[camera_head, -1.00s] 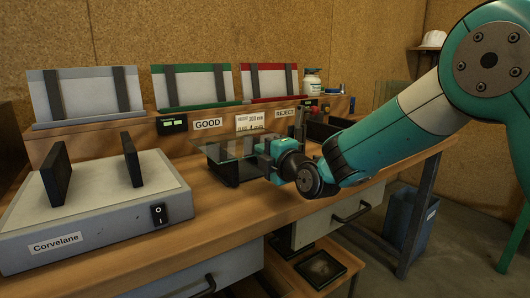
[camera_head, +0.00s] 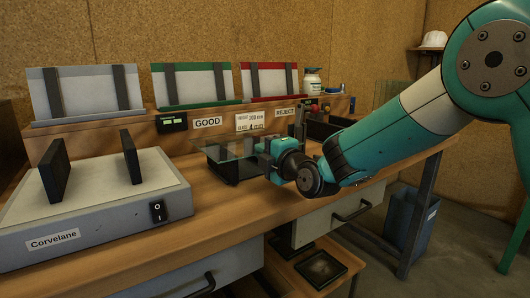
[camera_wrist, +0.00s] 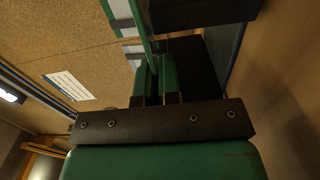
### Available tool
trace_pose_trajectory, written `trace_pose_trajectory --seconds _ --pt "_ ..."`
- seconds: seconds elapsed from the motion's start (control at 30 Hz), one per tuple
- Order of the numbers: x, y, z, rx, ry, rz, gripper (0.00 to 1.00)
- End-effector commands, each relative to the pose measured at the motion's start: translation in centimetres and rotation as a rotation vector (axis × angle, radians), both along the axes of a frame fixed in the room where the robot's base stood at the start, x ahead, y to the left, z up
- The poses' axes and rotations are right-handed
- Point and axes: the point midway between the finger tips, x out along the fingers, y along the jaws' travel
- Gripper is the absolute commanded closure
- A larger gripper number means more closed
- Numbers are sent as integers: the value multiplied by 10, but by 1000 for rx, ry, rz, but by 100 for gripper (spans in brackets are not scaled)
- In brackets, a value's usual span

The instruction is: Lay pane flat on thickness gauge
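A clear glass pane (camera_head: 232,147) shows as a faint, see-through sheet just above the black thickness gauge (camera_head: 238,171) in the head view. It looks roughly level, but I cannot tell whether it touches the gauge. My gripper (camera_head: 264,152) is at the pane's right edge with its jaws around it. In the wrist view, the green fingers (camera_wrist: 154,80) stand close together, with the thin pane (camera_wrist: 147,45) edge-on between them. A dark block, probably part of the gauge, is beyond the fingertips. Much of the pane is too transparent to outline.
A grey Corvelane box (camera_head: 95,215) with two black uprights stands at the left of the bench. Behind are a grey rack (camera_head: 85,95), a green GOOD rack (camera_head: 195,88) and a red REJECT rack (camera_head: 270,80). Bare bench lies in front of the gauge.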

Motion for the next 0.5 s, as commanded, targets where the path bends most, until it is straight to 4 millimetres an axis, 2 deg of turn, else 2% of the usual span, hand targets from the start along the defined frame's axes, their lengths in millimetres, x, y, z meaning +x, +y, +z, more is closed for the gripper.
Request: trace_pose_trajectory --seconds 0.1,0.23,0.27,0.5 --pt "0 0 1 3 -4 0 100" --pt "0 0 1 2 -3 0 71" --pt "0 0 1 2 -3 0 66" --pt "0 0 -2 -2 3 0 66"
